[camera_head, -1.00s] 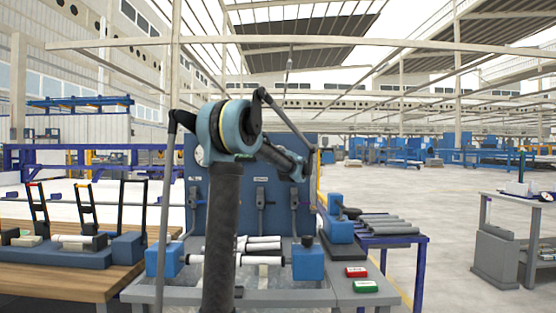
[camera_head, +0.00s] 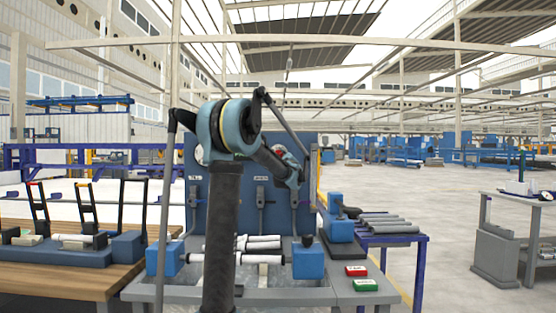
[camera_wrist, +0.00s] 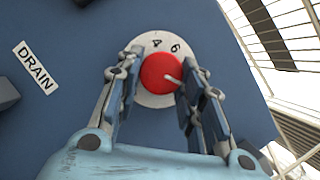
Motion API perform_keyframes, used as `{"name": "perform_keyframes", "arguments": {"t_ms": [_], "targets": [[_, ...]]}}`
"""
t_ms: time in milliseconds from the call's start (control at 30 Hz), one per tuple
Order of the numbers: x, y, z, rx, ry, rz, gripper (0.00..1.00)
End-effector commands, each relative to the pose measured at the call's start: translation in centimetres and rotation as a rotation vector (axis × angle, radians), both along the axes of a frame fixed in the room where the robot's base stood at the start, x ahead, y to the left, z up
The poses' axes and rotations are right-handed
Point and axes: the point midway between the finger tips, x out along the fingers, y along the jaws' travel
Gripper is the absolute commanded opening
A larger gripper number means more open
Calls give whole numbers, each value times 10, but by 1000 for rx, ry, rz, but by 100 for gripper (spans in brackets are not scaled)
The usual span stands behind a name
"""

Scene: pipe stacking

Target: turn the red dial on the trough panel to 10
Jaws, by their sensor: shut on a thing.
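The red dial (camera_wrist: 155,68) sits on a white round plate on the blue trough panel (camera_wrist: 75,80). In the wrist view my gripper (camera_wrist: 162,72) has one finger on each side of the dial, shut on it. A white pointer mark on the dial points right and slightly down in the picture. The numbers 4 and 6 show above the dial; the other numbers are hidden by the fingers and gripper body. In the head view my gripper (camera_head: 294,174) is at the upper right of the panel (camera_head: 232,215), and the dial cannot be made out clearly.
A DRAIN label (camera_wrist: 36,67) is left of the dial. Grey levers (camera_head: 260,197) line the panel below my arm. White pipes (camera_head: 262,259) lie in the trough between blue blocks.

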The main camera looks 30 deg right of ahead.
Motion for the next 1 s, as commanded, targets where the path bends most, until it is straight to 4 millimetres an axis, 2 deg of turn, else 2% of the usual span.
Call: {"name": "perform_keyframes", "arguments": {"t_ms": [133, 167, 200, 233, 667, 767, 1000], "targets": [[1, 3, -2, -2, 4, 3, 11], [1, 3, -2, -2, 4, 3, 42], [1, 3, -2, -2, 4, 3, 51], [1, 3, -2, -2, 3, 3, 55], [-5, 2, -2, -1, 1, 0, 55], [-16, 5, -5, -1, 1, 0, 55], [-58, 17, -19, -1, 2, -1, 55]]}}
